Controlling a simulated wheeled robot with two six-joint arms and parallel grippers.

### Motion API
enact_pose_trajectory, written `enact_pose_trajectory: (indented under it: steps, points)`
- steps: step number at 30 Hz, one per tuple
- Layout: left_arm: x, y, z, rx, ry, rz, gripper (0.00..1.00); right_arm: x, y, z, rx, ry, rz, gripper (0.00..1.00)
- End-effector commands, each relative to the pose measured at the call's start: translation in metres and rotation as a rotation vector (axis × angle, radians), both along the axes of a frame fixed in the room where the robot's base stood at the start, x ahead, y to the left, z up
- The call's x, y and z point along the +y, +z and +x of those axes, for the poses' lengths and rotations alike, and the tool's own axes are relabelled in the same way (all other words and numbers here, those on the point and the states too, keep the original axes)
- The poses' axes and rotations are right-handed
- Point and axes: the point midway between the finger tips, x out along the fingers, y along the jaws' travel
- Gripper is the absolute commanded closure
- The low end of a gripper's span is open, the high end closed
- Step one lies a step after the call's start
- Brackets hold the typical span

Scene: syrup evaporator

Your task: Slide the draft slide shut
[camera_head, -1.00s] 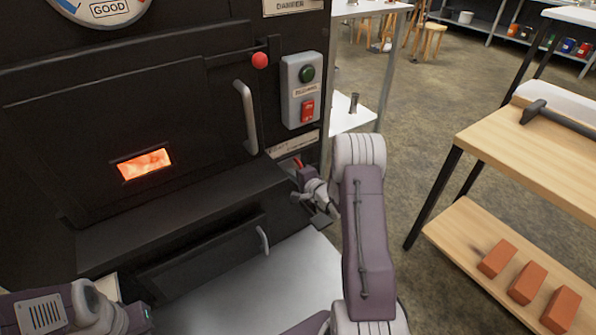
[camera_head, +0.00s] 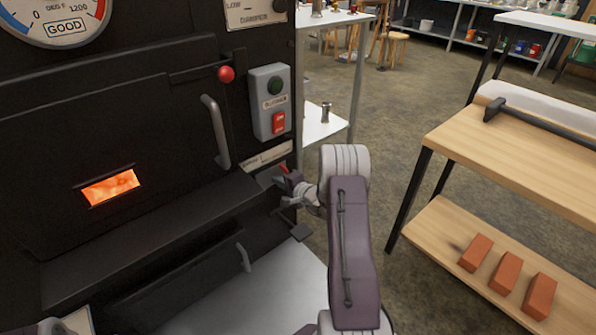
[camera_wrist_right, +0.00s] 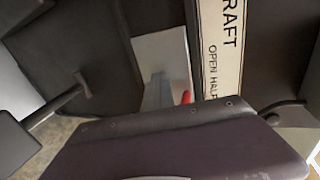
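The draft slide's label (camera_head: 266,155) is on the right of the black stove front, below the switch box. A small red tip (camera_head: 283,169) shows beside it. My left gripper is out of view.
A switch box (camera_head: 271,102) and a door handle (camera_head: 215,131) stick out above. A small dark plate (camera_head: 297,231) juts out below my gripper. A wooden bench (camera_head: 500,150) with bricks on its lower shelf stands right, with open floor between.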

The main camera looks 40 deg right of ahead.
Motion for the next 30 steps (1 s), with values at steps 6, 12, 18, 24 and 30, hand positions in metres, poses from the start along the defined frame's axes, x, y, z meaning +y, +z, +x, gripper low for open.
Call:
enact_pose_trajectory:
  steps: [6,12,18,24,30]
  points:
    - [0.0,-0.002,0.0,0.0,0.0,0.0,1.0,-0.01,0.003,0.003,-0.01,0.001,-0.005,1.0]
    - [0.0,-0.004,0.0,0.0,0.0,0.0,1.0,-0.019,0.003,0.004,-0.011,0.003,-0.005,1.0]
    - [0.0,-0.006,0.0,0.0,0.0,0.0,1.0,-0.028,0.004,0.005,-0.012,0.002,-0.005,1.0]
    - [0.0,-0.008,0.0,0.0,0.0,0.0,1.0,-0.036,0.004,0.006,-0.011,0.002,-0.005,1.0]
    - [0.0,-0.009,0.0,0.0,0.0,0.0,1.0,-0.038,0.004,0.006,-0.011,0.004,-0.004,1.0]
